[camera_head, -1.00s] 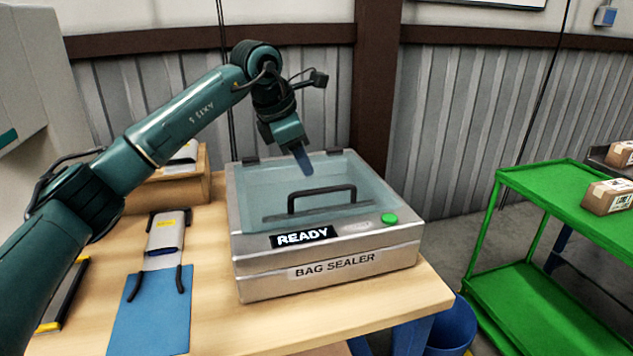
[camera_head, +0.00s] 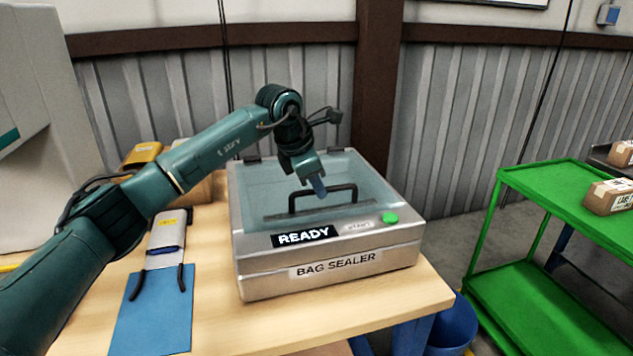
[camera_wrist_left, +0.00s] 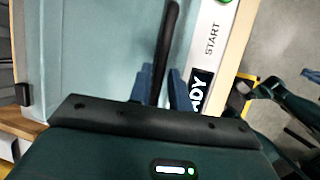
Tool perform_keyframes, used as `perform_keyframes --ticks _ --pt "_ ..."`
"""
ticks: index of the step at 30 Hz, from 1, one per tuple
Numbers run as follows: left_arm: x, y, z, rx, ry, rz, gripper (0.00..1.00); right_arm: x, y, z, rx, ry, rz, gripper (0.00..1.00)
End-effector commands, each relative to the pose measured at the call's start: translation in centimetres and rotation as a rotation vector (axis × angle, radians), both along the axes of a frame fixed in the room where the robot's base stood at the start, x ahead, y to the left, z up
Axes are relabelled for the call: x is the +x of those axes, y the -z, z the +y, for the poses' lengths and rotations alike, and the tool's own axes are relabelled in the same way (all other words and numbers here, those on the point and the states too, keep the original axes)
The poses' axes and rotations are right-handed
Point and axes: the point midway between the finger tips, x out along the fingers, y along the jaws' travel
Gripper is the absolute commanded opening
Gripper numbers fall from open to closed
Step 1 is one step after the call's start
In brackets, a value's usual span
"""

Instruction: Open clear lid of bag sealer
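The bag sealer (camera_head: 330,277) is a metal box on the wooden table, with a READY display and a green button on its front. Its clear lid (camera_head: 260,190) looks shut and carries a black bar handle (camera_head: 342,190). My left gripper (camera_head: 318,188) points down at the handle, its blue fingertips at the height of the top bar. In the left wrist view, the two blue fingers (camera_wrist_left: 161,88) stand apart with the handle (camera_wrist_left: 164,45) between them. I cannot tell whether they touch it. I see no right gripper.
A blue mat (camera_head: 150,318) and a pouch-like packet (camera_head: 165,240) lie left of the sealer. A wooden box stands behind, partly hidden by my arm. A green cart (camera_head: 560,190) with cartons (camera_head: 608,197) stands at the right. A blue bin (camera_head: 455,325) sits below the table's right edge.

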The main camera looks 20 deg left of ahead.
Motion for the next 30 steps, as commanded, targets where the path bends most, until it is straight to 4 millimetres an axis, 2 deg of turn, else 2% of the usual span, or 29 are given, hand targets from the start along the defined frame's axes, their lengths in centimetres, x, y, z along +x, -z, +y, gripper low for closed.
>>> perform_keyframes --ticks 1,7,20,26,30 --pt "0.0 0.0 0.0 0.0 0.0 0.0 0.15 0.0 0.0 0.0 0.0 0.0 -0.001 0.0" --pt "0.0 0.0 0.0 0.0 0.0 0.0 0.0 0.1 0.0 0.0 -0.001 0.0 -0.001 0.0" --pt "0.0 -0.1 0.0 -0.001 -0.001 0.001 0.0 0.1 -0.1 0.0 -0.001 0.001 -0.002 0.0" --pt "0.0 -1.6 0.0 -0.02 -0.001 0.03 0.0 0.1 -1.3 -0.1 -0.014 -0.001 -0.005 0.0" --pt "0.0 -3.8 0.0 -0.058 -0.001 0.083 0.0 0.0 -2.8 -0.3 -0.044 -0.009 -0.004 0.0"
